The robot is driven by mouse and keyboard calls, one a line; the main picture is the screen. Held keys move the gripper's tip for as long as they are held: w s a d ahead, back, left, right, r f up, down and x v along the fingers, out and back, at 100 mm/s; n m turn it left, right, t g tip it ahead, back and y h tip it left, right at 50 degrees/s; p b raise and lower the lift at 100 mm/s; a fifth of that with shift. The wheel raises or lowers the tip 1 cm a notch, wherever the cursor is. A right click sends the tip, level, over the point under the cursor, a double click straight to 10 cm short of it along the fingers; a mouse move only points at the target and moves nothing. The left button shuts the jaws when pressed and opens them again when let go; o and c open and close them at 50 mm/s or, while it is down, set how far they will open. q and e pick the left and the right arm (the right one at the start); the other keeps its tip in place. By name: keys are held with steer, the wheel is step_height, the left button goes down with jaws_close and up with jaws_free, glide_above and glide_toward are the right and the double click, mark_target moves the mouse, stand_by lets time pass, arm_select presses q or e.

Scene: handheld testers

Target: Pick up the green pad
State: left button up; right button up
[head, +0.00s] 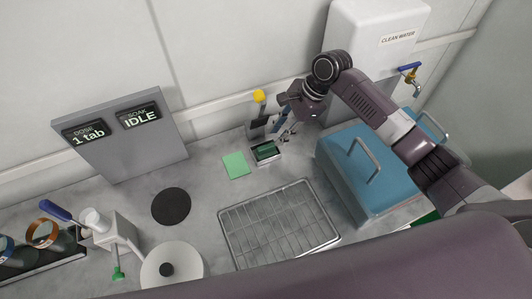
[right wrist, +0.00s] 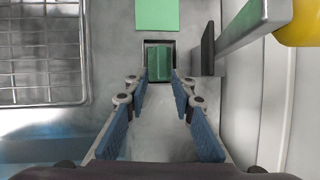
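A dark green pad (head: 265,151) sits in a small light holder with a dark inside on the counter. In the right wrist view the pad (right wrist: 160,63) lies ahead, in line with the gap between the fingers. A flat light green square (head: 236,165) lies left of the holder; it also shows at the top of the right wrist view (right wrist: 157,14). My right gripper (head: 285,131) is beside the holder, to its right in the head view. Its blue-padded fingers (right wrist: 161,88) are open with nothing between them. My left gripper is not in view.
A wire rack (head: 280,222) lies in front of the holder. A blue lidded box (head: 365,172) stands to the right. A yellow-topped upright (head: 258,97) stands behind, near the wall. A black disc (head: 171,206) lies left, with clear counter between it and the light green square.

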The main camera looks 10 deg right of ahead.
mark_target(267, 147)
steer(key=p+x, duration=0.1)
steer(key=x, duration=0.6)
steer(key=shift+w+a+r, duration=0.1)
steer(key=shift+a+r, duration=0.05)
steer(key=shift+c, duration=0.6)
jaws_close()
